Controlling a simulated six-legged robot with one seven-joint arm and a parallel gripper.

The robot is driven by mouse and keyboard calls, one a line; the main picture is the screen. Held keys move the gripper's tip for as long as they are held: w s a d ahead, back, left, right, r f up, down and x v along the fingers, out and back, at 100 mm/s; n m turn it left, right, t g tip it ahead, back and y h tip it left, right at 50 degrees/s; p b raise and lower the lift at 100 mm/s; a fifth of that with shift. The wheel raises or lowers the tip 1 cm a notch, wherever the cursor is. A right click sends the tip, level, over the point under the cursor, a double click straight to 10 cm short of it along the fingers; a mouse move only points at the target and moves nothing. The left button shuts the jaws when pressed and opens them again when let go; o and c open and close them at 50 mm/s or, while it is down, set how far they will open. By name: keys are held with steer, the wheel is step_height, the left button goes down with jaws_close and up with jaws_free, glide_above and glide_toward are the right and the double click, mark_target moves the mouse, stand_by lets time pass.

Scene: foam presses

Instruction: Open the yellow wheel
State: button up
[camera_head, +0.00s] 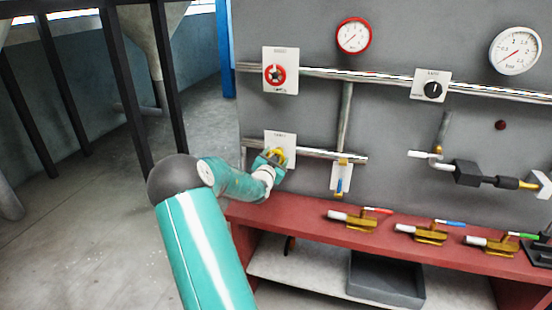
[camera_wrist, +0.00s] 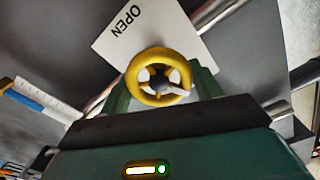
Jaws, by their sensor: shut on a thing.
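The yellow wheel (camera_head: 277,155) is mounted on a white plate (camera_head: 285,138) on the lower pipe of the grey panel. In the wrist view the yellow wheel (camera_wrist: 159,77) sits between my two green fingers, in front of a white plate (camera_wrist: 130,35) that reads "OPEN". My gripper (camera_head: 270,163) is shut on the wheel's rim from the front; it fills the lower part of the wrist view (camera_wrist: 162,90). Part of the wheel is hidden by my gripper in the head view.
A red wheel (camera_head: 274,76) is above on the upper pipe, with a black knob (camera_head: 433,90) to its right. A blue-handled valve (camera_head: 341,178) is close to the right. Brass valves with coloured handles lie on the red bench (camera_head: 300,222) below.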

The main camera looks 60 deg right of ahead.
steer(key=n, duration=0.6)
steer(key=shift+w+n, duration=0.15)
steer(key=shift+n, duration=0.15)
steer(key=n, duration=0.5)
steer(key=shift+f, duration=0.1)
steer(key=shift+n, duration=0.3)
steer(key=o, duration=1)
steer(key=shift+a, duration=0.1)
steer(key=s+a, duration=0.2)
steer(key=a, duration=1.1)
steer(key=shift+a, duration=0.3)
